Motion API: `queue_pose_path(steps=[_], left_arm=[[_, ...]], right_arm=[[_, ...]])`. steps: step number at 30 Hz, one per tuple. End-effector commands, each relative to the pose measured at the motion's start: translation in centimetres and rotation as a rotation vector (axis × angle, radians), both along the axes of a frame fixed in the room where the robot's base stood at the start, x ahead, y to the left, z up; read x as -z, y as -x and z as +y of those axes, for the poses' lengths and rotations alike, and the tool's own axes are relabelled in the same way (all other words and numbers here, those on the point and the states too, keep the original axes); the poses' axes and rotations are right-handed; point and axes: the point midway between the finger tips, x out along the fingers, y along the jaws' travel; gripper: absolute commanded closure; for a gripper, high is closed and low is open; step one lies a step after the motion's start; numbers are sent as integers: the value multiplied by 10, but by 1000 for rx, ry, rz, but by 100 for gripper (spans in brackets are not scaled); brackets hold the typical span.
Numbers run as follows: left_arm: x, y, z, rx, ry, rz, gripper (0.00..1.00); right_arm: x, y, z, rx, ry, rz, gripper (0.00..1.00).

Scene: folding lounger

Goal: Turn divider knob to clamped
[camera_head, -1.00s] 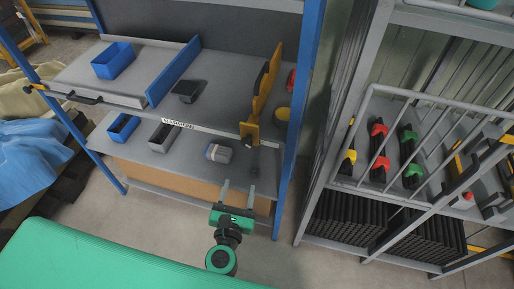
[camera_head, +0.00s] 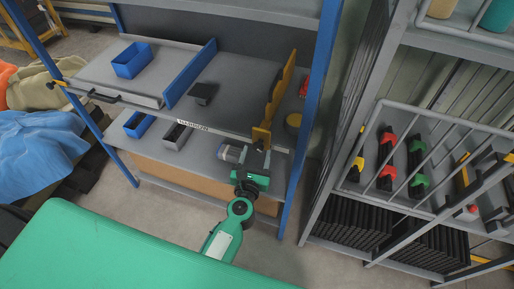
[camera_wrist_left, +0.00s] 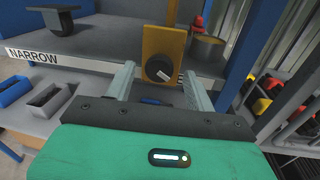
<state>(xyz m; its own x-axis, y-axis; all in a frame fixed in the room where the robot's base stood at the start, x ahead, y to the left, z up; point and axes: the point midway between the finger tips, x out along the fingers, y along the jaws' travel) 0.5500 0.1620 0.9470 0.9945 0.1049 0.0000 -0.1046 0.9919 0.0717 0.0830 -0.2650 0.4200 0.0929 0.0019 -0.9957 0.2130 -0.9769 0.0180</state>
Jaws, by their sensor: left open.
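The yellow divider (camera_head: 279,93) stands at the right part of the upper shelf, and its front plate shows in the left wrist view (camera_wrist_left: 164,44). The round black divider knob (camera_wrist_left: 157,70) is on that plate, with a white pointer mark slanting to the lower right. In the head view the knob (camera_head: 260,145) is small and dark. My left gripper (camera_head: 257,158) is open in front of the shelf edge. In the wrist view its two fingers stand either side of the knob, apart from it. I cannot tell the remaining distance. My right gripper is out of view.
A blue bin (camera_head: 131,61), a blue panel (camera_head: 190,73) and a dark object (camera_head: 203,94) are on the upper shelf. A grey cylinder (camera_head: 232,153) lies on the lower shelf. A blue post (camera_head: 306,115) stands close right of the divider. A wire rack (camera_head: 420,160) is further right.

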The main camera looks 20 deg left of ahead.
Motion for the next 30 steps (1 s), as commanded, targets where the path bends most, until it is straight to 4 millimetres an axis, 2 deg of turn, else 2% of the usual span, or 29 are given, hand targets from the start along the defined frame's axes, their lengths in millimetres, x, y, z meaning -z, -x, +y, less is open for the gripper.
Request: queue_pose_path(steps=[6,16,17,23,30], left_arm=[[0,-17,2,-1,0,0,45],[0,-19,2,-1,0,1,45],[0,-19,2,-1,0,1,49],[0,-19,2,-1,0,0,88],[1,-19,2,-1,-13,0,89]], right_arm=[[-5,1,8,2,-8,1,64],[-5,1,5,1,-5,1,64],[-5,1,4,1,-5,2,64],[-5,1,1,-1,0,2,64],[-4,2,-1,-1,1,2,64]])
